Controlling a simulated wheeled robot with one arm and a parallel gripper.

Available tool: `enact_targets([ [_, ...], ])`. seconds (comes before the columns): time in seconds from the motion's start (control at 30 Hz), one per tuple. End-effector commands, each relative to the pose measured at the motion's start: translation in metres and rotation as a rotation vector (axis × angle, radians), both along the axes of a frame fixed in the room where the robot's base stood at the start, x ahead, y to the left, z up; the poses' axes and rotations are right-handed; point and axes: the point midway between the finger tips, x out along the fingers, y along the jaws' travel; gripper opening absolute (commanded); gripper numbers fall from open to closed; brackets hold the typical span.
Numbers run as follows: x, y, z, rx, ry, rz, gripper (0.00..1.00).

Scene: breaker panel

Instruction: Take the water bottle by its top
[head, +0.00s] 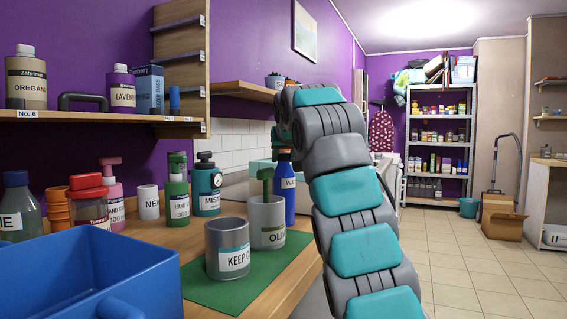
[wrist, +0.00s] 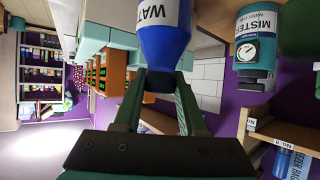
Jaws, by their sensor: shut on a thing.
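The blue water bottle (head: 290,207) stands upright at the back of the counter, right of the "OLD" canister, its white label partly readable as "WA". In the wrist view, which is upside down, the blue bottle (wrist: 165,40) has a dark cap between the fingers. My gripper (wrist: 160,84) is shut on that dark cap, the top of the bottle. I cannot tell whether the bottle's base touches the counter.
A canister labelled "OLD" (head: 268,226) and a "KEEP" canister (head: 226,262) stand on a green mat (head: 215,296). The mister (head: 207,185) and a green hand-soap bottle (head: 177,190) stand left of the bottle. A blue crate (head: 90,285) fills the front left. A wooden shelf (head: 245,92) hangs above.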

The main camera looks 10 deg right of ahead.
Motion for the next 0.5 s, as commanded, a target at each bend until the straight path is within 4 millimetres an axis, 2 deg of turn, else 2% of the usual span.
enact_targets([
  [0.2,-0.001,0.001,0.019,-0.001,-0.004,0.001,0.00],
  [0.5,-0.001,0.003,0.027,-0.001,-0.008,0.007,0.00],
])
